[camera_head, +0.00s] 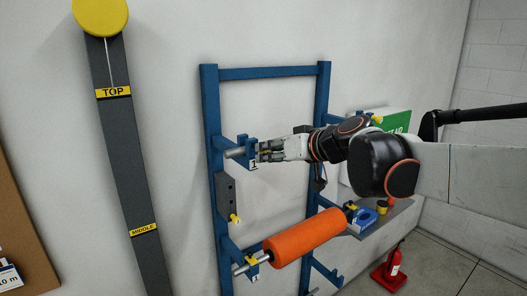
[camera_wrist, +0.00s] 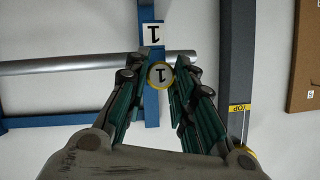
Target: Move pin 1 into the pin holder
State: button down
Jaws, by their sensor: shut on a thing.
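My gripper (camera_head: 262,150) is at the upper left bracket (camera_head: 243,142) of the blue frame. In the wrist view, my gripper (camera_wrist: 161,76) has its fingers closed around pin 1 (camera_wrist: 160,74), which has a round pale head with a yellow rim marked 1. The pin head lies in front of the blue bracket, just by the number 1 plate (camera_wrist: 153,35). I cannot tell whether its shaft is still in the bracket. A dark grey block (camera_head: 225,190) on the left post, with a yellow pin (camera_head: 234,218) at its bottom, may be the pin holder.
A silver bar (camera_wrist: 90,64) runs through the upper bracket beside my fingers. An orange roller (camera_head: 304,237) hangs lower on the frame. The dark MIDDLE/TOP post (camera_head: 125,160) stands left.

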jog(key=shift+s+d+r+p, duration=0.15)
jog(key=shift+s+d, duration=0.35)
jog(key=shift+s, duration=0.25)
jog(key=shift+s+d+f+p, duration=0.1)
jog(key=shift+s+d, duration=0.4)
jog(key=shift+s, duration=0.25)
jog(key=shift+s+d+r+p, duration=0.15)
jog(key=shift+s+d, duration=0.35)
jog(key=shift+s, duration=0.25)
jog(key=shift+f, duration=0.15)
